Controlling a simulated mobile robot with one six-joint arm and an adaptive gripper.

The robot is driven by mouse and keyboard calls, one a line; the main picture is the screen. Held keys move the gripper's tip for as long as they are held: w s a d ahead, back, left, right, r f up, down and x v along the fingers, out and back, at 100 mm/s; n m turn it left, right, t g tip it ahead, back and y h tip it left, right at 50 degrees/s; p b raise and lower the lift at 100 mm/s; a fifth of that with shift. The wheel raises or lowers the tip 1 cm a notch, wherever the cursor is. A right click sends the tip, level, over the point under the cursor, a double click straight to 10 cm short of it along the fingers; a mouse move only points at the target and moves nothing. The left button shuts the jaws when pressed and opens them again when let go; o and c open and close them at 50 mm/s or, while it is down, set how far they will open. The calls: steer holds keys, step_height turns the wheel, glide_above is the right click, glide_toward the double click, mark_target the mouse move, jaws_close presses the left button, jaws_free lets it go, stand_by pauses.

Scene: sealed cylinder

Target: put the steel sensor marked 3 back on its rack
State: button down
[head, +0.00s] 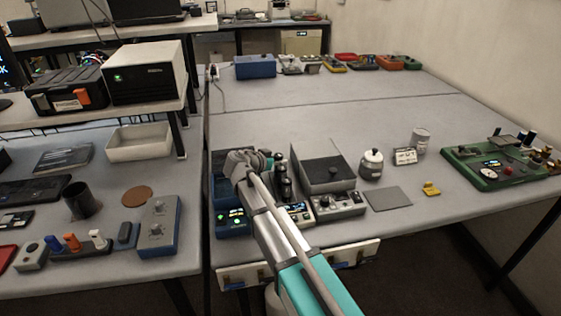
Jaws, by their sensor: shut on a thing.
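My arm reaches in from the bottom, and my gripper (243,164) is at its far end, over the dark blue device with green lights (233,222). The gripper is small and seen from behind. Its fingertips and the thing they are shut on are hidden. I cannot make out a steel sensor or a mark 3. A low holder (80,247) with blue, orange and white upright pieces stands at the left. A pale rail (345,256) runs along the bench's front edge, partly behind my arm. I cannot tell whether either is the sensor's rack.
A grey box instrument (323,170) and knobbed units stand close right of my gripper. Farther right are a small lidded pot (371,163), a grey can (420,139), a yellow piece (431,189) and a green instrument (495,166). The bench's back middle is clear.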

steer(key=shift+f, duration=0.2)
steer(key=c, duration=0.6)
jaws_free()
steer(key=shift+r, duration=0.2)
steer(key=shift+s+a+r+p, duration=0.3)
steer(key=shift+s+p, duration=0.05)
steer(key=shift+s, duration=0.1)
steer(key=p+v, duration=0.2)
steer(key=v, duration=0.4)
steer(key=shift+a, duration=0.15)
